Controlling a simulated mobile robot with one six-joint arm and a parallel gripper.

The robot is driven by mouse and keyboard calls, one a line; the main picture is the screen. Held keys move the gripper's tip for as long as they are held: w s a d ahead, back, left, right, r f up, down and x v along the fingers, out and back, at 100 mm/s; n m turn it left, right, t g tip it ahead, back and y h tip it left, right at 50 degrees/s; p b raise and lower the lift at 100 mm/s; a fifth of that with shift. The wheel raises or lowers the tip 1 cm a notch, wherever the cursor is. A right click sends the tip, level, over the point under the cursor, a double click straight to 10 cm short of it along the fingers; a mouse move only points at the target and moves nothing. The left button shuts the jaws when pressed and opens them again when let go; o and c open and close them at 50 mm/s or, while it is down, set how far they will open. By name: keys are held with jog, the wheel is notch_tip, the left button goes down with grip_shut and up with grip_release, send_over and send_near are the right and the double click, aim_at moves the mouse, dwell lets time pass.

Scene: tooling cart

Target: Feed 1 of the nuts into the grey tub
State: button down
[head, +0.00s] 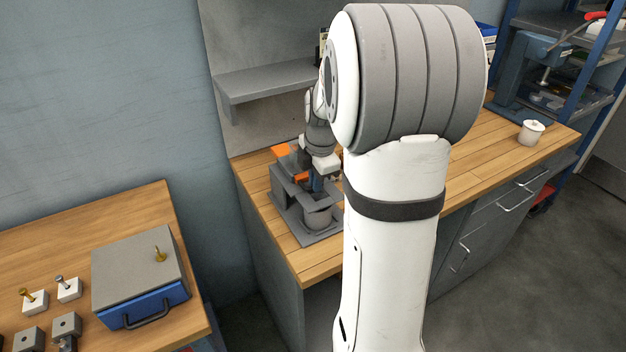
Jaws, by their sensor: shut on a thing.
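My gripper (318,184) is at the far end of my arm, over a grey fixture (283,203) on the wooden bench. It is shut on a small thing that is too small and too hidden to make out. A round grey tub-like part (318,218) stands at the front of the fixture, just below and in front of the gripper. I cannot see into it, and I cannot tell whether the gripper touches it. No loose nut can be made out. My arm hides the bench right of the fixture.
An orange part (281,150) sits at the fixture's back, under a grey shelf (270,83). A white lidded pot (531,132) stands at the bench's right end. The left table holds a grey-topped blue drawer box (137,272) and small blocks (68,289). A gap separates table and bench.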

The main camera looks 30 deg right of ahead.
jog(key=s+b, duration=0.2)
jog(key=s, duration=0.7)
jog(key=shift+s+d, duration=0.2)
jog(key=c, duration=1.7)
grip_release()
jog(key=shift+s, duration=0.2)
jog(key=shift+o, duration=0.9)
jog(key=shift+w, duration=0.1)
jog(key=shift+r, duration=0.1)
notch_tip(320, 180, up, 8)
jog(key=s, duration=0.1)
jog(key=shift+s+f+b, duration=0.15)
jog(key=shift+f+b, duration=0.05)
jog(key=shift+b, duration=0.1)
